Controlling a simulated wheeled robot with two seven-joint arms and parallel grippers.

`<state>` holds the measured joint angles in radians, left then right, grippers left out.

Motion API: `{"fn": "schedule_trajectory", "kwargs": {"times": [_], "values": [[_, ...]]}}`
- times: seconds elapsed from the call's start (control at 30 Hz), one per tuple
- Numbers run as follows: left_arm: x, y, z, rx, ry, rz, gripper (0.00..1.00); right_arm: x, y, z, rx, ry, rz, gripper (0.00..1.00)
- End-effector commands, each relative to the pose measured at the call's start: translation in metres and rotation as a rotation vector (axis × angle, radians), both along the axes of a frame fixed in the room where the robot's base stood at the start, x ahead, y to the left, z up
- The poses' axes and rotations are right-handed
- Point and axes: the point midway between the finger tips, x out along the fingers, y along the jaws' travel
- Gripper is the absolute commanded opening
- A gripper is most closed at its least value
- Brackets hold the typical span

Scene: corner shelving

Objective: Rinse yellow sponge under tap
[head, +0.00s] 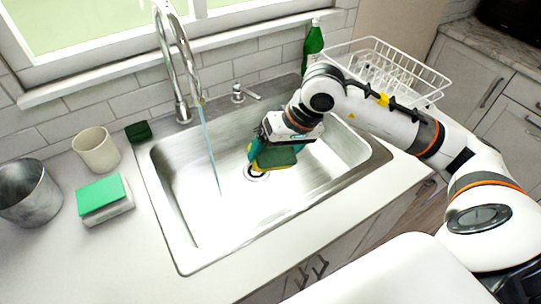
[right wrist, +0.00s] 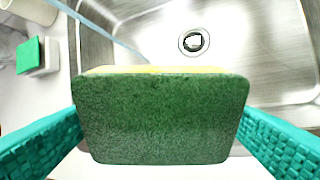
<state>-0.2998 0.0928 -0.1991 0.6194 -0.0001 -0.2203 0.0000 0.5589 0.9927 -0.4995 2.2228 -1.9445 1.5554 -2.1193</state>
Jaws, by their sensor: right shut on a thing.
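The yellow sponge (head: 277,158) has a dark green scouring side and is held over the right part of the sink. My right gripper (head: 280,150) is shut on it. In the right wrist view the sponge's green face (right wrist: 160,115) fills the middle, with a thin yellow edge on top and a teal finger on each side. The tap (head: 180,70) stands behind the sink, and a thin blue stream of water (head: 208,145) runs from it into the basin. The sponge is to the right of the stream, apart from it. My left gripper is not in view.
The steel sink (head: 180,215) has a drain (right wrist: 193,41). Left of it are a metal pot (head: 28,192), a beige cup (head: 97,150), a green-topped box (head: 104,198) and a dark green block (head: 138,131). Behind are a green bottle (head: 313,42) and a white dish rack (head: 385,60).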

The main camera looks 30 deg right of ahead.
Motion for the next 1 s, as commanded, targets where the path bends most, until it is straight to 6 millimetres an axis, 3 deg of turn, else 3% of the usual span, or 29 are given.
{"fn": "schedule_trajectory", "kwargs": {"times": [0.43,1.0], "values": [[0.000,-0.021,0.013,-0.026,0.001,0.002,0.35,0.023,0.013,-0.002,0.007,-0.006,-0.003,0.64],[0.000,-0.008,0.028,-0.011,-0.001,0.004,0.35,0.071,0.042,-0.016,0.006,-0.005,-0.004,0.64]]}}
